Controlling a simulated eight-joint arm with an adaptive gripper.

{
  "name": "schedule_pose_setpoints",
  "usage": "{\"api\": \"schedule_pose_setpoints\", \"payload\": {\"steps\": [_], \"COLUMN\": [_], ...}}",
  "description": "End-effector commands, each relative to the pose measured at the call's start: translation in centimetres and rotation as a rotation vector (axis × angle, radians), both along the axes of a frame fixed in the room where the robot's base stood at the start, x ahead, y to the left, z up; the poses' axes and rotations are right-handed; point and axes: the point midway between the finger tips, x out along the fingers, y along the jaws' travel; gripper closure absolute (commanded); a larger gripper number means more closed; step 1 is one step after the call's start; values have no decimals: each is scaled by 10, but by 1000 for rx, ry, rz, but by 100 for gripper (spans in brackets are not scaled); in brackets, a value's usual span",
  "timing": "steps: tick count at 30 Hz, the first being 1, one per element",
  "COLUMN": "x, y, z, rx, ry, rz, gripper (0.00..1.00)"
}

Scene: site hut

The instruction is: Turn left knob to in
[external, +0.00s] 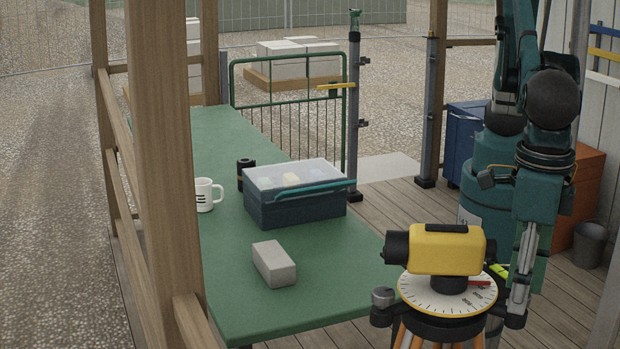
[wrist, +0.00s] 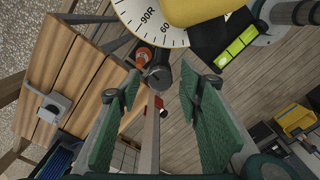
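A yellow surveying level (external: 447,250) stands on a white graduated dial (external: 430,296) above a tripod. A grey knob (external: 384,297) sticks out at the dial's left in the external view. My gripper (external: 520,303) points down at the right of the level. In the wrist view my gripper (wrist: 158,95) is open, its green pads wide apart. A round grey knob (wrist: 158,78) shows between the fingertips, with clear gaps on both sides; which knob it is I cannot tell. The dial also shows in the wrist view (wrist: 135,12). Any setting marks on the knobs are not readable.
A lime-green vial (wrist: 240,40) is beside the dial. The green table (external: 300,318) holds a grey block (external: 274,264), a lidded blue box (external: 295,207), a white mug (external: 207,194) and a black cylinder (external: 245,175). A grey bucket (external: 590,245) stands on the wooden floor at right.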

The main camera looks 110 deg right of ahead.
Motion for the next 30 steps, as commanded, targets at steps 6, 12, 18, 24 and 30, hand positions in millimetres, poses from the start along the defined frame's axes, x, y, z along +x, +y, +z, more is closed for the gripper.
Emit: {"api": "schedule_pose_setpoints", "payload": {"steps": [6,12,18,24,30], "x": [0,0,0,0,0], "y": [0,0,0,0,0], "z": [15,42,74,101,116], "rx": [0,0,0,0,0], "ry": [0,0,0,0,0], "rz": [0,0,0,0,0], "gripper": [64,64,64,64,64]}}
